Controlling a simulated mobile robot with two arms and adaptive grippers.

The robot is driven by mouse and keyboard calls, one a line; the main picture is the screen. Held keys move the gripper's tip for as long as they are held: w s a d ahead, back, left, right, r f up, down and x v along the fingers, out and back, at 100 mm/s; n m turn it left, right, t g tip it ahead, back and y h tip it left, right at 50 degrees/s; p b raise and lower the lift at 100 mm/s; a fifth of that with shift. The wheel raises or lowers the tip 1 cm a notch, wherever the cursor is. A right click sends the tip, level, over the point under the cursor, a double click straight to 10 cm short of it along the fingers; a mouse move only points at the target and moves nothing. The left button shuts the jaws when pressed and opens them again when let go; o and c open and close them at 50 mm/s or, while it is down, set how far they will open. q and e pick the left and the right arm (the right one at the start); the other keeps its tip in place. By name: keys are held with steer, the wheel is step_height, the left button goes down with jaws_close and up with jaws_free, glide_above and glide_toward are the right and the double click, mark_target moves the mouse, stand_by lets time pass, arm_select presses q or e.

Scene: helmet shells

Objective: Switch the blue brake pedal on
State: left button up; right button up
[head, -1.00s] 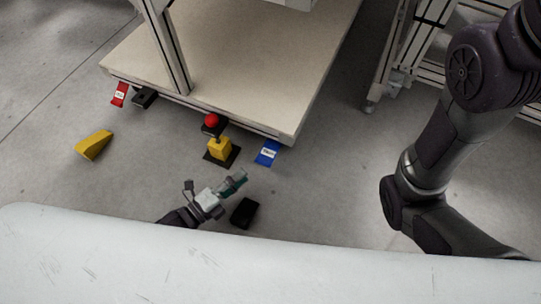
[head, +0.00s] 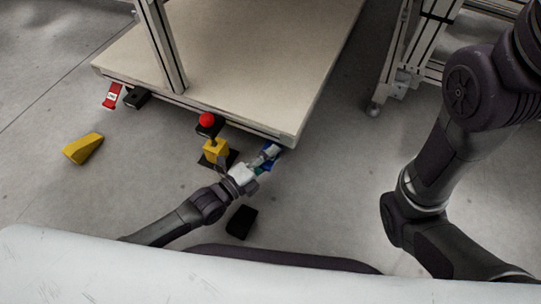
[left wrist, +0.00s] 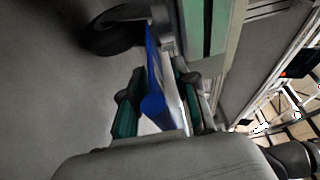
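The blue brake pedal (head: 274,148) sits at the cart's front right corner, low down, and my left gripper partly covers it in the head view. In the left wrist view the blue pedal (left wrist: 153,88) stands as a narrow plate with a pale face, between the two teal-padded fingers. My left gripper (head: 265,157) is at the pedal, its fingers apart on either side of it. I cannot tell whether a finger touches it. My right gripper is not in view.
A red pedal (head: 112,95) is at the cart's left. A yellow wedge (head: 83,149) and a black block (head: 241,222) lie on the floor. The cart's platform (head: 240,70) is bare.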

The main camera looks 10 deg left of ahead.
arm_select(q)
jaws_close()
steer(key=shift+f, duration=0.1)
steer(key=shift+w+f+m+t+h, duration=0.1)
steer(key=shift+f+m+t+h, duration=0.5)
steer(key=shift+t+h, duration=0.35)
jaws_free()
steer(key=r+v, duration=0.1)
steer(key=v, duration=0.3)
steer(key=r+v, duration=0.1)
steer(key=v, duration=0.3)
steer(key=r+v, duration=0.1)
steer(key=v, duration=0.4)
steer(key=shift+s+a, duration=0.15)
steer(key=shift+s, duration=0.1)
